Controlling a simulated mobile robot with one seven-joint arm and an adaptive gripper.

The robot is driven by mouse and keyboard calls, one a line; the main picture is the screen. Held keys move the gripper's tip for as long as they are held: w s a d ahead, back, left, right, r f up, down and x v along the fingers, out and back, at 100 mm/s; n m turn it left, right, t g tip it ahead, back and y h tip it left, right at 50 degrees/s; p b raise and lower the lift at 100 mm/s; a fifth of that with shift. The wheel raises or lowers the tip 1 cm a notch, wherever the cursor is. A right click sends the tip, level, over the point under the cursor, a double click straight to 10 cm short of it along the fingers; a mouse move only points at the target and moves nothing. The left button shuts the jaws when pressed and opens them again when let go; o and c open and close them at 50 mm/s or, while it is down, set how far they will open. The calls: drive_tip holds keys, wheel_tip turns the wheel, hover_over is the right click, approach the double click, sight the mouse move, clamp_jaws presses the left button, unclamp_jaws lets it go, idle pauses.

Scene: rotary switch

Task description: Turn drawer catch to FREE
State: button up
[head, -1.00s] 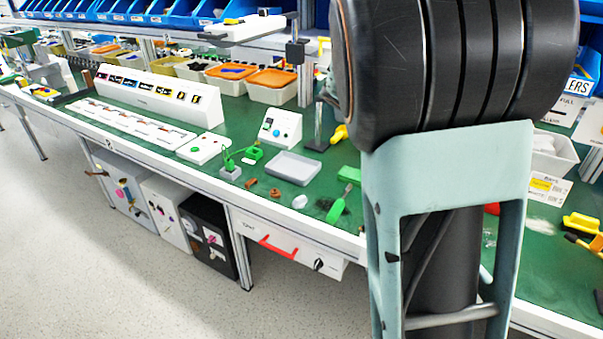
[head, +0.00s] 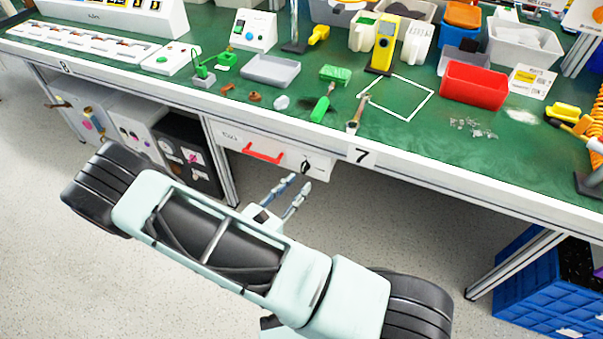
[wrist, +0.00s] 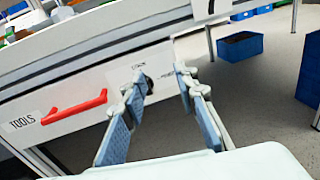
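The white drawer front (head: 232,138) hangs under the green workbench and has a red handle (head: 262,153). The drawer catch, a black rotary knob (head: 306,167), is on the drawer's right part. In the wrist view the drawer (wrist: 62,125) carries a "TOOLS" label, and the knob (wrist: 149,84) shows just behind my left finger, partly hidden. A small word above it looks like "LOCK"; the lettering to its right is partly covered. My gripper (head: 293,184) is open and empty, its fingers pointing at the catch from the front; it also fills the wrist view (wrist: 160,95).
The bench's white front edge with a "7" plate (head: 361,156) runs just above the drawer. Grey and black cabinets (head: 185,150) stand left of it. Blue crates (head: 535,280) are on the floor at right. The floor before the drawer is open.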

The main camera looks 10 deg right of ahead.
sight(303, 170)
wheel_tip(303, 170, down, 4)
drive_tip(key=a+n+t+y, duration=0.2)
drive_tip(key=a+t, duration=0.1)
drive_tip(key=shift+g, duration=0.3)
drive_tip(key=b+x, duration=0.1)
drive_tip(key=x, duration=0.9)
drive_tip(key=shift+w+d, duration=0.1)
drive_tip(key=shift+d, duration=0.2)
clamp_jaws()
